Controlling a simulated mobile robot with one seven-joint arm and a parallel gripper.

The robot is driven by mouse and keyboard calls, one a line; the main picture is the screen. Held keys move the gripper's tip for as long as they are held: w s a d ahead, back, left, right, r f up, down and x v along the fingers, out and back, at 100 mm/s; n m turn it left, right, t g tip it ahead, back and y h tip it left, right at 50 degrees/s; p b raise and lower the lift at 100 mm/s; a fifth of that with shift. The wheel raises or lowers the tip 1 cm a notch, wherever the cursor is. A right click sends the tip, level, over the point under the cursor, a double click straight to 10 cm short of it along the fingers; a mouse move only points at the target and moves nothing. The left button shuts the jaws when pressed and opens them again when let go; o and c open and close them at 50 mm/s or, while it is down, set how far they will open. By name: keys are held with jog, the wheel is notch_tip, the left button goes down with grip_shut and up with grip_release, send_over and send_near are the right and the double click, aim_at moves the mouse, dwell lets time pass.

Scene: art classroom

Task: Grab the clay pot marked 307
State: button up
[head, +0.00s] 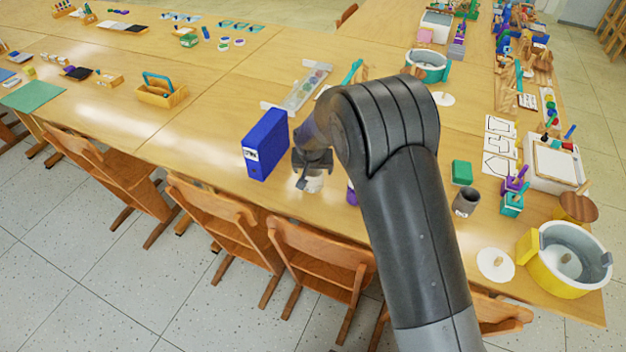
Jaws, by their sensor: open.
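My gripper (308,180) points down over the near side of the long table, just right of a blue binder, with its jaws open. A small pale object (315,184) shows directly under and partly between the fingers; my gripper hides much of it. I cannot tell whether the fingers touch it or whether it carries a number. A grey-brown cylindrical pot (465,202) stands upright near the table's front edge, to the right of my arm. It has a small white label low on its side, too small to read.
The blue binder (265,144) stands upright close left of my gripper. A purple object (352,193) is partly hidden behind my arm. A green block (462,172) stands beside the grey-brown pot, and a yellow tub (552,277) is at right. Wooden chairs (222,222) line the front edge.

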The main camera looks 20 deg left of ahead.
jog(key=shift+x, duration=1.45)
jog(key=c, duration=1.1)
